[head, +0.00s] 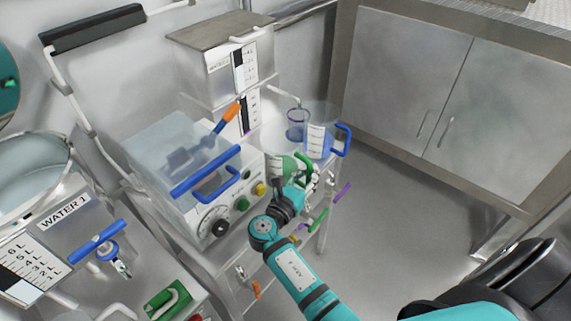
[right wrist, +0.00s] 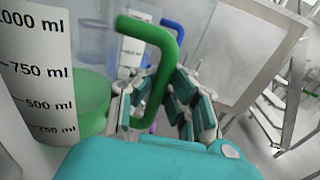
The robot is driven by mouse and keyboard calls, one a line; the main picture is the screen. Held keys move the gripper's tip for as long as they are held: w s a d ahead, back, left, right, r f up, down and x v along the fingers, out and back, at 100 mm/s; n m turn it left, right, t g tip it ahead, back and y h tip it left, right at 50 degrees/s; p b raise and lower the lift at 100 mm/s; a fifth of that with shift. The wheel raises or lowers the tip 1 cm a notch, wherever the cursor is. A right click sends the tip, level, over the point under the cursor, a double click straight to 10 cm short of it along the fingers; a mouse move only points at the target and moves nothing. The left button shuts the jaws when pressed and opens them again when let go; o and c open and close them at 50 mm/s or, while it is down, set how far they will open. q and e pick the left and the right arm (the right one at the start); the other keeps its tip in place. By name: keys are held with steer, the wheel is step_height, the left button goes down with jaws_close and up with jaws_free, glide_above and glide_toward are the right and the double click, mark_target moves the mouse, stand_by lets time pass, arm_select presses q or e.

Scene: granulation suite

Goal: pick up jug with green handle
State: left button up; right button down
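The jug with green handle (head: 279,167) stands on the steel cart, partly hidden by my right arm. It holds green liquid, and its handle faces right. In the right wrist view, the jug's scale label (right wrist: 38,75) fills the left side and its green handle (right wrist: 163,75) rises in the middle. My right gripper (head: 306,183) is at the handle. In the right wrist view, the fingers of my right gripper (right wrist: 158,105) are spread, one on each side of the handle; contact with it is unclear. My left gripper is out of view.
A jug with a blue handle (head: 318,141) stands just behind. A machine with a dial and a blue-handled lid (head: 180,145) is to the left. A steel cabinet (head: 430,85) stands at the right, with free floor (head: 400,205) before it.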

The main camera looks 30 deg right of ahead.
mark_target(308, 167)
steer(key=shift+r, duration=0.65)
step_height(308, 167, up, 2)
steer(key=shift+r, duration=0.1)
steer(key=s+r+b, duration=0.1)
steer(key=s, duration=1.5)
steer(key=shift+r, duration=0.35)
